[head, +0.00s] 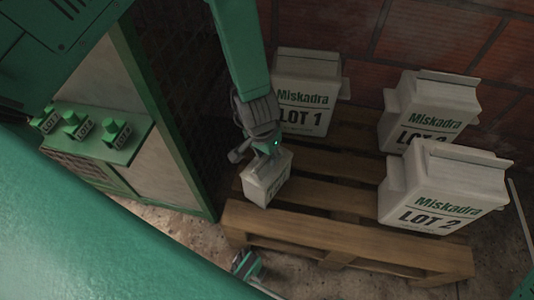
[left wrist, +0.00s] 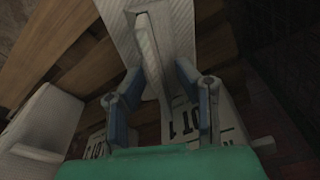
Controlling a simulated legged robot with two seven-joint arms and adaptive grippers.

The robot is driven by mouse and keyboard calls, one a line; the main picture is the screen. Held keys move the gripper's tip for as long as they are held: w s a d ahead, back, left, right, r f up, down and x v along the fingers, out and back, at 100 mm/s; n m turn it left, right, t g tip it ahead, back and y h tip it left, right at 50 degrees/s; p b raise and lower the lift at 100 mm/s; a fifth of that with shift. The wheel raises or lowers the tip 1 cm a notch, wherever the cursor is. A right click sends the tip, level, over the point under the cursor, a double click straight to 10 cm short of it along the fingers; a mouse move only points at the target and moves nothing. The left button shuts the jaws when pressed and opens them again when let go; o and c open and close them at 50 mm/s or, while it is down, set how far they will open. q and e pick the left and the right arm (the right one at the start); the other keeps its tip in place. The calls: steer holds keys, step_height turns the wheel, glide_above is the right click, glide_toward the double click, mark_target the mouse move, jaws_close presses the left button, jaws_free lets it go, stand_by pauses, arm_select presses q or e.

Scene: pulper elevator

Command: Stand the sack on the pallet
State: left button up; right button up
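A small white sack (head: 264,183) with a dark label is at the front left corner of the wooden pallet (head: 330,233). It looks roughly upright on the boards, though its base contact is hard to see. My left gripper (head: 266,150) is right at its top. In the left wrist view the sack's pale top (left wrist: 182,22) and raised fin show, with the left gripper's fingers (left wrist: 158,72) on either side of the fin. A gap shows at the right finger, so they look open around it.
A LOT 1 sack (head: 303,95) stands at the pallet's back left, and two LOT 2 sacks (head: 428,110) (head: 440,188) stand at its right. A green mesh cage (head: 165,95) is close to the left. A brick wall (head: 415,35) is behind. Bare boards lie mid-pallet.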

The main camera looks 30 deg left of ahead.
arm_select(q)
step_height(320, 180, up, 12)
steer(key=s+p, duration=0.2)
steer(key=p, duration=0.4)
steer(key=s+a+f, duration=0.2)
steer(key=s+f, duration=0.1)
steer(key=s, duration=0.3)
steer(key=s+a+f, duration=0.3)
steer(key=s, duration=0.4)
steer(key=s+a+f+n+g, duration=0.1)
steer(key=s+a+f, duration=0.1)
steer(key=s, duration=0.5)
steer(key=shift+a+f+b, duration=0.15)
steer(key=shift+f+b, duration=0.15)
steer(key=shift+f, duration=0.6)
steer(key=shift+s, duration=0.1)
